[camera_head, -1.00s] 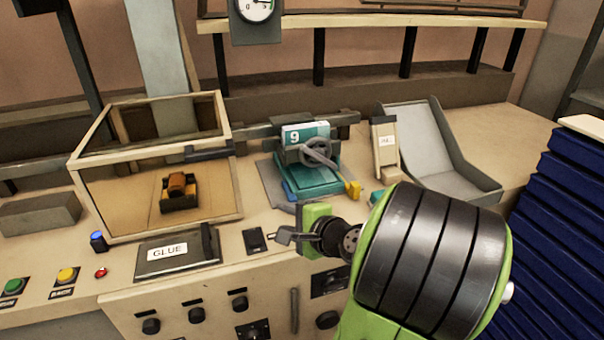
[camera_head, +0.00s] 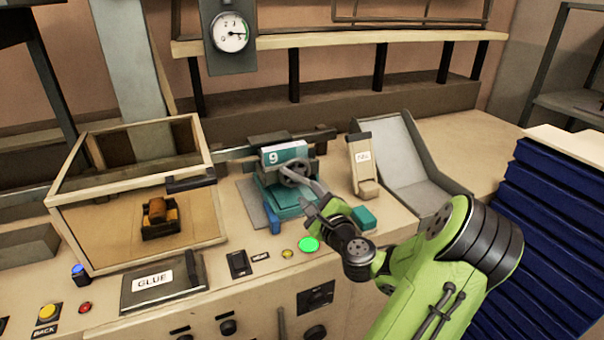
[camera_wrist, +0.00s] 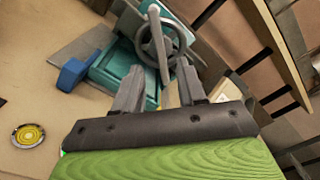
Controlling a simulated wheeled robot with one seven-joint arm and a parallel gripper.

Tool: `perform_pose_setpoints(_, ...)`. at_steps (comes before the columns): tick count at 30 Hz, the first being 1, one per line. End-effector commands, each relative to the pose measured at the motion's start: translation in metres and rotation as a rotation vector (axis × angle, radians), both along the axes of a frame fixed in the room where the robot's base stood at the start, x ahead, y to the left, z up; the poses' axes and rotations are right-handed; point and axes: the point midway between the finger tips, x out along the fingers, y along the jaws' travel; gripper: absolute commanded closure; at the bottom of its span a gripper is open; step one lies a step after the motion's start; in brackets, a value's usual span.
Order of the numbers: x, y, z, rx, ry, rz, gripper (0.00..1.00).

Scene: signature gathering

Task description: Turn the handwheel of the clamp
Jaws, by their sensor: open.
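The clamp (camera_head: 284,196) is a teal device on a grey plate at the middle of the bench, with a block marked 9 held in its upper part. Its grey handwheel (camera_head: 294,173) faces me and has a light handle sticking out. In the wrist view the handwheel (camera_wrist: 146,49) is beyond the fingertips, with the pale handle (camera_wrist: 159,45) crossing it. My gripper (camera_head: 318,200) is in front of the clamp, just below and right of the handwheel. In the wrist view my gripper (camera_wrist: 158,82) is open, its fingers apart on either side of the handle's lower end. I cannot tell whether they touch it.
A wooden-framed glass box (camera_head: 137,205) stands left, with a GLUE lid (camera_head: 160,282) before it. A labelled wooden holder (camera_head: 362,166) and a grey chute (camera_head: 405,165) stand right of the clamp. A lit green button (camera_head: 309,245) is near my gripper. Blue stacked sheets (camera_head: 560,220) fill the right.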

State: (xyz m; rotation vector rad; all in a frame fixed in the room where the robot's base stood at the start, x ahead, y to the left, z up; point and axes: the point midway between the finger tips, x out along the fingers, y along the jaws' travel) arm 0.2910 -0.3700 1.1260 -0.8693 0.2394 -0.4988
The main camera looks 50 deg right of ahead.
Motion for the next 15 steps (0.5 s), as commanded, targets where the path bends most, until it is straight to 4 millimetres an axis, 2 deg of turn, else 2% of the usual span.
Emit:
perform_pose_setpoints(1,0.013,-0.005,0.003,-0.003,-0.003,0.004,0.6)
perform_pose_setpoints(6,0.041,-0.024,0.002,-0.001,-0.002,0.002,0.6)
perform_pose_setpoints(9,0.05,-0.029,0.001,0.001,-0.003,0.001,0.6)
perform_pose_setpoints(15,0.054,-0.032,-0.001,0.0,-0.001,-0.001,0.6)
